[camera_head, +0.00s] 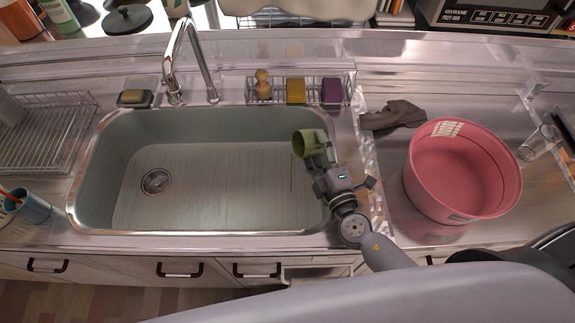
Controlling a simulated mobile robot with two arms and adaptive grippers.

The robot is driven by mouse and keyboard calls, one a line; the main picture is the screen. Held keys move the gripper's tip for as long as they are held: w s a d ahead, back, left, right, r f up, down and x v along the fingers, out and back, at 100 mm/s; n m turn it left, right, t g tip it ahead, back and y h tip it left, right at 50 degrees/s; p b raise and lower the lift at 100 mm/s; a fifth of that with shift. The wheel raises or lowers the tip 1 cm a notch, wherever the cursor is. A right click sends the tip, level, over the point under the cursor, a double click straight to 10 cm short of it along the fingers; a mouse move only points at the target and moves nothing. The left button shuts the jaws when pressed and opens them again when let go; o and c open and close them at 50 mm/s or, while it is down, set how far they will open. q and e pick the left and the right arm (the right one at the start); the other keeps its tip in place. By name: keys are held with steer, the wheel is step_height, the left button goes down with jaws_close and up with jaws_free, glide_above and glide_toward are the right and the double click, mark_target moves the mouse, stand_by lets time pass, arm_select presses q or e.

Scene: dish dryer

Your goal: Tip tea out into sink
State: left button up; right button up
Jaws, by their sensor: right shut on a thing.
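The sink (230,185) is a wide grey-green basin with a drain (156,181) on its left side. My right gripper (316,153) is over the sink's right end. It is shut on a green cup (304,144). The cup is tilted on its side, with its opening facing left over the basin. No tea or liquid can be made out in the cup or in the sink. My left gripper is not in view.
A metal faucet (188,55) stands behind the sink. A rack (340,84) with sponges is at the back rim. A pink tub (462,170), a dark cloth (393,115) and a clear glass (539,142) are on the right counter. A wire dish rack (45,133) is at left.

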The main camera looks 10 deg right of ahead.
steer(key=shift+a+f+n, duration=0.25)
steer(key=shift+a+n, duration=0.25)
steer(key=shift+n, duration=0.1)
stand_by(0.3)
steer(key=shift+a+f+n+b, duration=0.15)
steer(key=shift+f+n+b, duration=0.1)
steer(key=shift+n+b, duration=0.3)
stand_by(0.3)
